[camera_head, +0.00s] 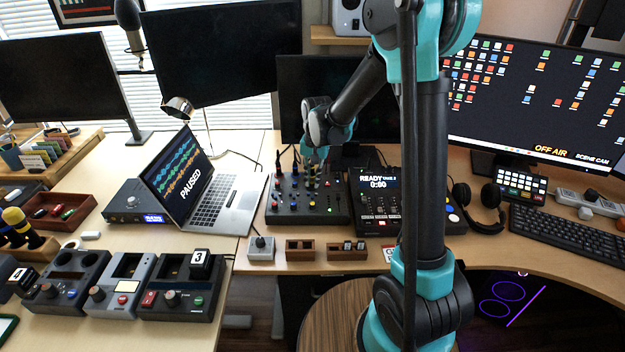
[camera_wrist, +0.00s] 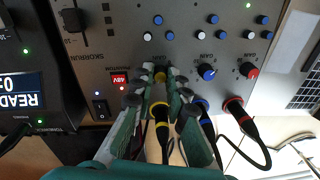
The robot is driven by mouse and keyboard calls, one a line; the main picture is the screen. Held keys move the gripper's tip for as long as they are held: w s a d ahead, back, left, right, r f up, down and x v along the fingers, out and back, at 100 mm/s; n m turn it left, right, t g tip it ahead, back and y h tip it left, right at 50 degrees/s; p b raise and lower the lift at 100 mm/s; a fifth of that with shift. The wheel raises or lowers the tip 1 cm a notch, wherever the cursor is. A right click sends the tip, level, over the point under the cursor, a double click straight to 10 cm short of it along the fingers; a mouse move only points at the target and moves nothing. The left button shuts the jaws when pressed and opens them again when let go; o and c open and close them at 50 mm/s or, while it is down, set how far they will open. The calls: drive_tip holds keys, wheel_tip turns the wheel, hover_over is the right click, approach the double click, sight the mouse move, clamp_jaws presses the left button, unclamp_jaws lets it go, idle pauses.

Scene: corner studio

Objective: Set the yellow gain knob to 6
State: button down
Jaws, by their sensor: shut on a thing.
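The mixer (camera_head: 312,209) is a dark panel of knobs and faders on the desk, and my gripper (camera_head: 317,152) is over its back part. In the wrist view my gripper (camera_wrist: 158,88) is shut on the yellow gain knob (camera_wrist: 160,75), its fingers on either side. Only a little of the knob's yellow shows between the fingertips; its pointer and scale are hidden. A blue gain knob (camera_wrist: 206,71) and a red knob (camera_wrist: 249,70) sit in the same row. A yellow-ringed plug (camera_wrist: 159,109) is just below the held knob, between the fingers.
Blue-ringed (camera_wrist: 203,106) and red-ringed plugs (camera_wrist: 234,105) with cables stand beside the fingers. A recorder (camera_head: 379,204) reading READY is right of the mixer, and an open laptop (camera_head: 212,203) is at its left. Small wooden boxes (camera_head: 299,250) lie in front.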

drive_tip(key=c, duration=1.5)
unclamp_jaws()
drive_tip(key=r, duration=1.2)
drive_tip(key=shift+d, duration=0.35)
drive_tip(key=shift+s, duration=0.15)
